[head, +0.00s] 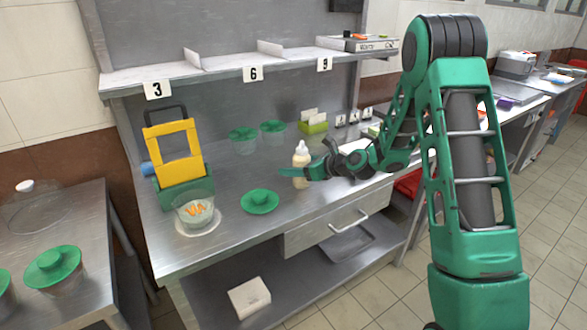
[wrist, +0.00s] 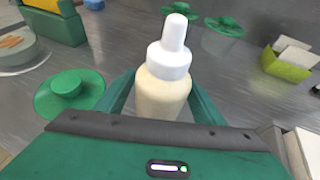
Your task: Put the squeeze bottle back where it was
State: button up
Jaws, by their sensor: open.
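The squeeze bottle (head: 301,164) has a cream body and a white nozzle cap. It stands upright on the steel counter (head: 240,225). In the wrist view the bottle (wrist: 162,95) is between the two green fingers of my gripper (wrist: 160,100). My gripper also shows in the head view (head: 303,172), reaching in from the right at the bottle's height. The jaws are open around the bottle. The bottle's lower part is hidden by my gripper in the wrist view.
A green lid (head: 260,201) lies left of the bottle. A glass bowl with food (head: 194,211) and a yellow-green stand (head: 178,160) are further left. Lidded green bowls (head: 243,138) and a lime holder with cards (head: 313,124) stand behind. A numbered shelf (head: 225,75) runs above.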

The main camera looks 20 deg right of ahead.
jog(key=shift+r, duration=0.15)
jog(key=v, duration=1.2)
jog(key=shift+s, duration=0.1)
jog(key=s+d+r+n+g+h, duration=0.1)
jog(key=s+n, duration=0.6)
jog(key=s, duration=0.7)
jog(key=s+d+r+n+g+h, duration=0.1)
jog(key=s+d+n+g+h, duration=0.3)
jog(key=s, duration=1)
jog(key=s+d+r+n+g+h, duration=0.1)
jog(key=s+d+n+g, duration=0.4)
jog(key=s+n, duration=0.6)
jog(key=s+d+h, duration=0.1)
jog(key=s+d, duration=0.1)
jog(key=s, duration=0.1)
jog(key=shift+s+r+g+h, duration=0.2)
jog(key=shift+r+g+h, duration=0.1)
jog(key=shift+r+g, duration=0.1)
